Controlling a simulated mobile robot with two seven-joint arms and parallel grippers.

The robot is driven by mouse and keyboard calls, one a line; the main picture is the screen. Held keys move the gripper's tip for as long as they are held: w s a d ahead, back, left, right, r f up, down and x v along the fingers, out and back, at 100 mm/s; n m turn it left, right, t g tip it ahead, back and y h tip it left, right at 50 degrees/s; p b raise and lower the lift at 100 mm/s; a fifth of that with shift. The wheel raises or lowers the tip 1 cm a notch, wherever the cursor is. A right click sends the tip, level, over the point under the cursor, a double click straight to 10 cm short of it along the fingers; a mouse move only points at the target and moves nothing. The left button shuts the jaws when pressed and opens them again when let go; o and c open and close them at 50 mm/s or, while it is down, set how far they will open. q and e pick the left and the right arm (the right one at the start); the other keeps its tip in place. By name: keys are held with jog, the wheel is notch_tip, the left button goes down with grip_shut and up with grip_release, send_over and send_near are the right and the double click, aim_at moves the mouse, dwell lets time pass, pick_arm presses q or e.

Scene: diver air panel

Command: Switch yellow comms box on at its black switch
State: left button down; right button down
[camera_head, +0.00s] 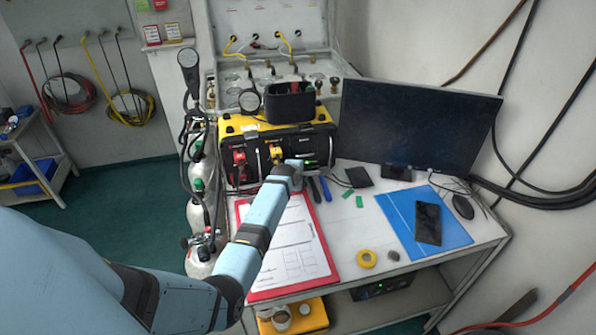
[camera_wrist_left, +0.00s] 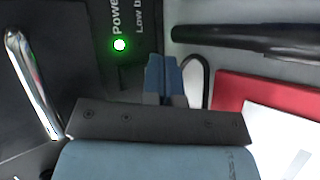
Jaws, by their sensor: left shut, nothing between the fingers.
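The yellow comms box (camera_head: 236,123) stands at the back left of the desk, with a black front panel. My left arm reaches across the desk to the lower right of that panel. My left gripper (camera_head: 293,164) is shut and empty, close in front of the panel; it also shows in the left wrist view (camera_wrist_left: 162,70). There, a green light (camera_wrist_left: 120,45) is lit on the panel, beside partly cut-off lettering, "Powe" and "Low b". I cannot make out the black switch; the fingers may hide it. I cannot tell whether the fingertips touch the panel.
A red clipboard (camera_head: 321,236) with paper lies below my forearm. A black monitor (camera_head: 415,122) stands to the right. A blue folder (camera_head: 395,213) with a phone (camera_head: 428,223) lies at the right. Gas cylinders (camera_head: 198,215) stand left of the desk. A yellow tape roll (camera_head: 367,258) lies near the front.

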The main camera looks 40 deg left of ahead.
pick_arm(q)
jog(key=shift+s+d+r+p, duration=0.15)
jog(key=shift+s+d+p, duration=0.3)
jog(key=shift+p, duration=0.2)
jog(key=shift+d, duration=0.1)
jog(key=shift+s+d+r+p, duration=0.15)
jog(key=shift+s+d+p, duration=0.35)
jog(key=shift+p, duration=0.3)
jog(key=s+d+p, duration=0.2)
jog(key=shift+s+d+r+p, duration=0.1)
jog(key=shift+d+r+p, duration=0.05)
jog(key=shift+d+p, duration=0.25)
jog(key=shift+a, duration=0.1)
